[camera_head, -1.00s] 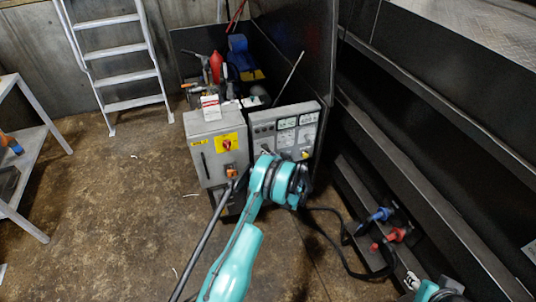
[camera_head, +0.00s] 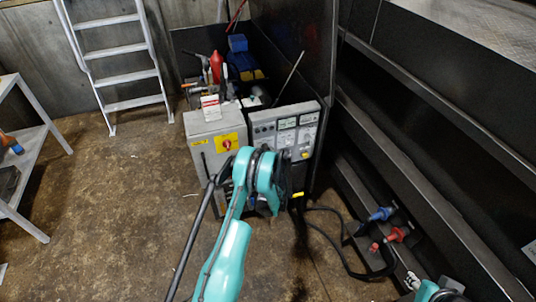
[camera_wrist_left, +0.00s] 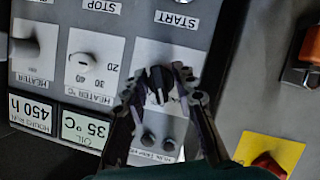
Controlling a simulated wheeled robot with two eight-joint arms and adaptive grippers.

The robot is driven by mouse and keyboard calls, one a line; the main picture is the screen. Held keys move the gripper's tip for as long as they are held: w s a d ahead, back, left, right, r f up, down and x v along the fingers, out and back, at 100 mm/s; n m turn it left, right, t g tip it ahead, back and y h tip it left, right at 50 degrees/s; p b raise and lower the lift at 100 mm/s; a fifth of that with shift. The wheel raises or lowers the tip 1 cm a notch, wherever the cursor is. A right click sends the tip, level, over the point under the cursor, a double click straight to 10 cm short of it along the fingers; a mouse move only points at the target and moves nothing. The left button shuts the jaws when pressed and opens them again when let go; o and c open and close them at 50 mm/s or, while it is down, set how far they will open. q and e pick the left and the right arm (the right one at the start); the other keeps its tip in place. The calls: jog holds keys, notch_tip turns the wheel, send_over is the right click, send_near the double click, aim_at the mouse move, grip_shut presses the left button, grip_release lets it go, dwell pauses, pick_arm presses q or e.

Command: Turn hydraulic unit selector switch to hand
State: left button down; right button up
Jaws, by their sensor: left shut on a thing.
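The hydraulic unit's grey control panel (camera_head: 285,122) faces me, with displays and labelled controls. In the left wrist view it appears turned over, with START, STOP and HEATER labels. A black selector knob (camera_wrist_left: 158,90) sits on a white plate there. My left gripper (camera_wrist_left: 159,76) has its dark fingers on either side of this knob, shut on it. The plate's lettering is too small and partly covered to read, so I cannot tell the switch position. In the head view my teal left arm hides the gripper and the knob.
A grey cabinet (camera_head: 205,135) with a red switch on a yellow plate (camera_head: 228,144) stands left of the panel. A dark wall rises on the right, with blue (camera_head: 382,214) and red (camera_head: 397,234) fittings below. A ladder (camera_head: 120,60) leans behind.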

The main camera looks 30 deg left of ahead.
pick_arm(q)
jog(key=shift+n+t+h, duration=0.5)
jog(key=shift+n+t, duration=0.3)
jog(key=shift+n, duration=0.6)
jog(key=c, duration=1.6)
grip_release()
notch_tip(320, 180, up, 10)
jog(key=shift+f, duration=0.1)
